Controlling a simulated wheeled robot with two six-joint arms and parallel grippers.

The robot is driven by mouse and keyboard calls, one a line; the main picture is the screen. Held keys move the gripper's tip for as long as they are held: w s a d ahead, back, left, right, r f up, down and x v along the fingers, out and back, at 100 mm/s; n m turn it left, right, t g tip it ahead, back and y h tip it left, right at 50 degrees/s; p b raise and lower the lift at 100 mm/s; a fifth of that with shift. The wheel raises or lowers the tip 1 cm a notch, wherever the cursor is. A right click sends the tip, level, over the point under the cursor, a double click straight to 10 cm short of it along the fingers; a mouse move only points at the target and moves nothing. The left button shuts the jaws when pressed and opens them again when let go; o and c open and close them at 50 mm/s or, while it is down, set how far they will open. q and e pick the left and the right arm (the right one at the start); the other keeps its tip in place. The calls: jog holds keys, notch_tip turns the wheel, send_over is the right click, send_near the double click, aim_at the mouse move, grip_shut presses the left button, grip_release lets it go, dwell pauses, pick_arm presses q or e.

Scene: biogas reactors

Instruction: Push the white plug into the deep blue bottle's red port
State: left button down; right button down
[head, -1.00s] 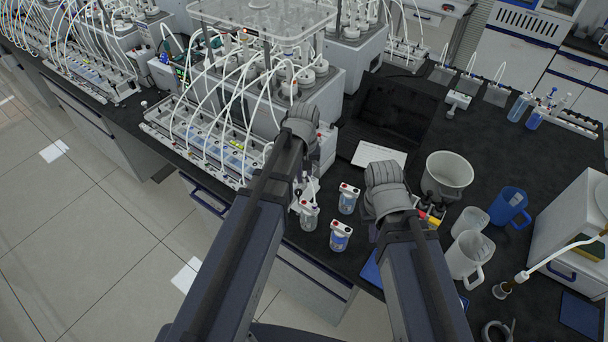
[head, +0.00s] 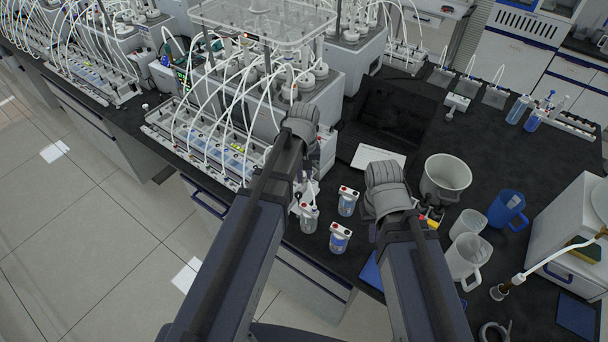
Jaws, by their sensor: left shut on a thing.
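Three small clear bottles with white caps and red ports stand near the bench's front edge. The front bottle (head: 339,239) looks the deepest blue, its red port on the cap's left. A paler one (head: 347,203) stands behind it, and a third (head: 309,221) to the left. My left gripper (head: 304,190) points down just behind the left bottle, largely hidden by my wrist. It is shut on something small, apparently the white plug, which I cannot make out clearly.
A tubed reactor rack (head: 205,150) stands left of my left arm. A white pot (head: 445,178), clear jugs (head: 464,257) and a blue jug (head: 506,207) stand on the right. A dark laptop (head: 392,115) lies behind. The bench edge is close in front of the bottles.

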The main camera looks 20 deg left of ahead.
pick_arm(q)
jog(key=shift+r+p, duration=0.55)
jog(key=shift+r, duration=0.1)
jog(key=shift+r+p, duration=0.8)
jog(key=shift+f, duration=0.1)
jog(key=shift+s+d, duration=0.1)
jog(key=s+d, duration=0.5)
jog(key=d, duration=0.6)
jog(key=shift+d, duration=0.2)
jog(key=shift+f, duration=0.1)
jog(key=shift+f+b, duration=6.05)
jog(key=shift+b, duration=0.2)
